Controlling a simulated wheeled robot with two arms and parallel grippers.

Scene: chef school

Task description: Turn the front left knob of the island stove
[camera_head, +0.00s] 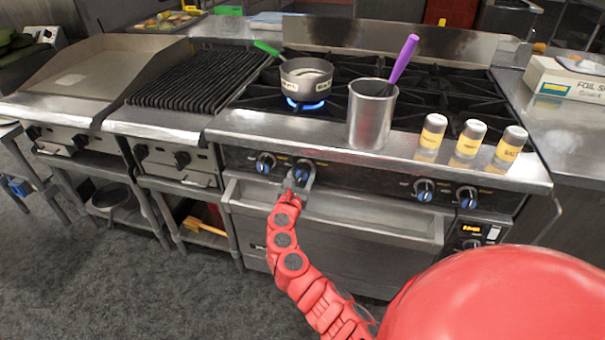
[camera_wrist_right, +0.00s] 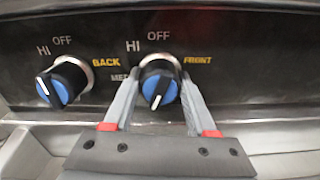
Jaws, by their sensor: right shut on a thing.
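The island stove (camera_head: 325,205) has a black knob panel along its front. The front left knob (camera_wrist_right: 159,84), blue-faced and beside the word "FRONT", sits in the middle of the wrist view; its white pointer aims down and slightly left. In the head view this knob (camera_head: 305,172) is partly hidden by my right gripper (camera_head: 301,176). My right gripper is shut on it, with one grey finger on each side, as the wrist view also shows (camera_wrist_right: 160,90). To its left is the "BACK" knob (camera_wrist_right: 63,83). My left gripper is not in view.
A grey pot (camera_head: 306,78) with a green handle stands over a lit blue flame. A metal container (camera_head: 372,113) holding a purple-handled utensil and several labelled shakers (camera_head: 468,140) stand at the stove's front edge. Two more knobs (camera_head: 424,190) sit further right. A rail runs below the panel.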

